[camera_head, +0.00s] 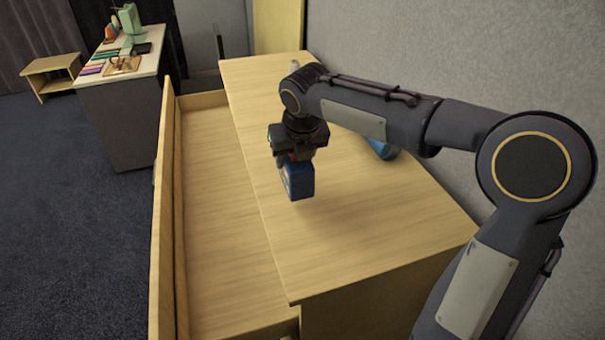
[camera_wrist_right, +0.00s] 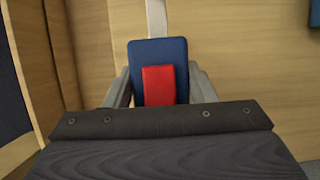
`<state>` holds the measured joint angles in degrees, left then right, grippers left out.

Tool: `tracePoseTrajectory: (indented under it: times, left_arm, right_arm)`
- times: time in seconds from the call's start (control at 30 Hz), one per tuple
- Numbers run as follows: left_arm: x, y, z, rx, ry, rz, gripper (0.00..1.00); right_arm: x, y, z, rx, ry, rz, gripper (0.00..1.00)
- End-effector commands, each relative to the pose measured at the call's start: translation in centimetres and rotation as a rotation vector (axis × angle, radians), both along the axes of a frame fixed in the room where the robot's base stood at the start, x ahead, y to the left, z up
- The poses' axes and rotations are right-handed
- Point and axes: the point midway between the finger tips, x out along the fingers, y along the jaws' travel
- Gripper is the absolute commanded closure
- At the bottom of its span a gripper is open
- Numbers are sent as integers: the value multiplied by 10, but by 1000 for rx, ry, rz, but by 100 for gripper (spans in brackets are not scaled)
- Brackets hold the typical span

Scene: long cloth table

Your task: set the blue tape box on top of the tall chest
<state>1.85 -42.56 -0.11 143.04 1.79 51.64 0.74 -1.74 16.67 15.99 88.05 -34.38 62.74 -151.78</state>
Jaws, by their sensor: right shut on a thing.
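The blue tape box (camera_head: 299,182), dark blue with a red patch, is in my right gripper (camera_head: 295,158) over the pale wooden top of the tall chest (camera_head: 340,235). In the right wrist view the blue box (camera_wrist_right: 144,58) with its red patch sits between the two grey fingers of my right gripper (camera_wrist_right: 160,78), which is shut on it. The box's lower edge is close to the chest top; I cannot tell whether it touches. My left gripper is not in view.
A long drawer (camera_head: 215,200) stands open on the chest's left. On the chest top, a blue object (camera_head: 382,149) is partly hidden behind my arm, and a small pale object (camera_head: 294,66) stands farther back. The front of the top is clear. A desk (camera_head: 120,85) stands at back left.

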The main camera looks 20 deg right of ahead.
Motion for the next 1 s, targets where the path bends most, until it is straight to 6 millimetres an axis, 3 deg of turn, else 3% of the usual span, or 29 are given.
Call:
tracePoseTrajectory:
  times: [0.27,0.5,0.87,0.9,1.0]
  left_arm:
    - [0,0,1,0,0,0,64]
    - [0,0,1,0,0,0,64]
    - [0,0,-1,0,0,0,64]
    - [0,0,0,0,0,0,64]
    - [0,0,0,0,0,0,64]
  right_arm:
    - [-10,-16,-21,0,-1,-3,82]
    - [-9,-15,-50,1,-1,0,82]
    - [-9,-15,-54,1,-2,-1,82]
    - [-9,-15,-54,1,-1,-1,45]
    - [-9,-15,-54,1,-1,-1,32]
